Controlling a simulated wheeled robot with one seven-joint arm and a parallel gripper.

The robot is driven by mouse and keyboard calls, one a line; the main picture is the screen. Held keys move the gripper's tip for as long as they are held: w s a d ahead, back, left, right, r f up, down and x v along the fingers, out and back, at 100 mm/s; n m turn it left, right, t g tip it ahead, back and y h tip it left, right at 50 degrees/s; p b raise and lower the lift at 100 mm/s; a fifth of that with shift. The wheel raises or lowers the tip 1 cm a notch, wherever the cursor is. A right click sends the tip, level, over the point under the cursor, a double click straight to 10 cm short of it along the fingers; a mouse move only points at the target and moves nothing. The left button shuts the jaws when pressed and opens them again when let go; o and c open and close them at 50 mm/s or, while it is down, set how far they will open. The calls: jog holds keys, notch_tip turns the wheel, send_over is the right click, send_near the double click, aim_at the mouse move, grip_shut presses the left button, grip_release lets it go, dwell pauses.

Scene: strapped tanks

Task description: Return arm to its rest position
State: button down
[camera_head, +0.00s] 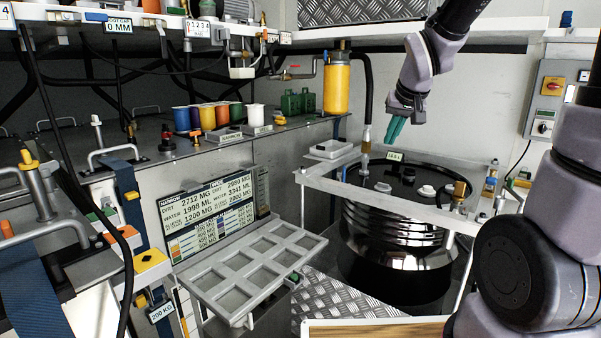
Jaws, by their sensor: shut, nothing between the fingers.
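My gripper (394,130) hangs in the upper right of the head view, at the end of my grey and black arm. Its teal fingers point down and are shut with nothing between them. It is above the back left part of the black round tank (395,240), apart from the lid. My arm comes in from the top right, and a large arm link fills the lower right.
A pale frame (340,187) surrounds the black tank. A display panel (215,215) and a grey compartment tray (250,270) are left of the tank. A control box (546,100) is at right.

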jog(key=s+r+m, duration=0.1)
jog(key=s+r, duration=0.2)
jog(key=s, duration=0.3)
jog(key=s+d+r+y, duration=0.1)
jog(key=s+r, duration=0.1)
jog(key=s, duration=0.4)
jog(key=s+d+r+m, duration=0.1)
jog(key=s+r, duration=0.2)
jog(key=s, duration=0.4)
jog(key=shift+r+m, duration=0.3)
jog(key=shift+r, duration=0.05)
dwell(5.4)
